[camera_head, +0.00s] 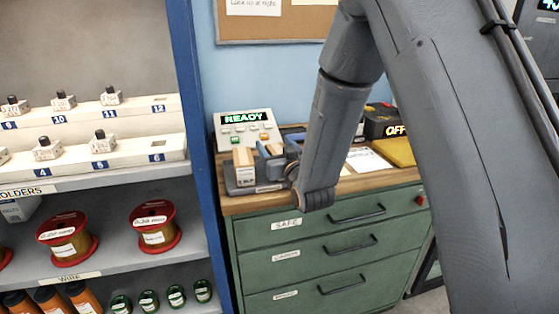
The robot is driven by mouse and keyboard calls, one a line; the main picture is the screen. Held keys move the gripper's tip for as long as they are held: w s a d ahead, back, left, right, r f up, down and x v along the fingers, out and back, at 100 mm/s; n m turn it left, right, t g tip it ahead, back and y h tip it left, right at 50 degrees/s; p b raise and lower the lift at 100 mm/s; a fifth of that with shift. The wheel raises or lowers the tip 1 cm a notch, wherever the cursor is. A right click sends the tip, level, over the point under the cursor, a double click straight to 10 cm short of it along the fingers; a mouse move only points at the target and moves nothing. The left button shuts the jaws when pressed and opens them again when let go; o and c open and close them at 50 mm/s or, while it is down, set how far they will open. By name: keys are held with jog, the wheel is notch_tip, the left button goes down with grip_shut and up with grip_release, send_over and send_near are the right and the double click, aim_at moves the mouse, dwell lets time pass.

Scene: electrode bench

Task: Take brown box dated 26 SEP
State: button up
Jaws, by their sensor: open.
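A small box with a tan-brown top and pale front (244,169) stands upright on a low dark base at the left end of the bench. Its front print is too small to read, so I cannot confirm a 26 SEP date. A second tan-topped piece (273,149) shows just to its right, mostly covered. My gripper (283,160) appears as grey parts at the end of my arm, right of the first box and close to the second piece. It is open. My wrist hides part of it, and I cannot tell whether it touches either piece.
A console reading READY (246,128) stands behind the boxes. A black OFF unit (387,123) and a yellow pad (399,152) lie right of my arm. Green drawers (325,250) are below. A blue-edged shelf (196,150) with bottles and spools stands left. My arm hides mid-bench.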

jog(key=c, duration=1.3)
jog(key=shift+c, duration=0.2)
jog(key=shift+r, duration=0.2)
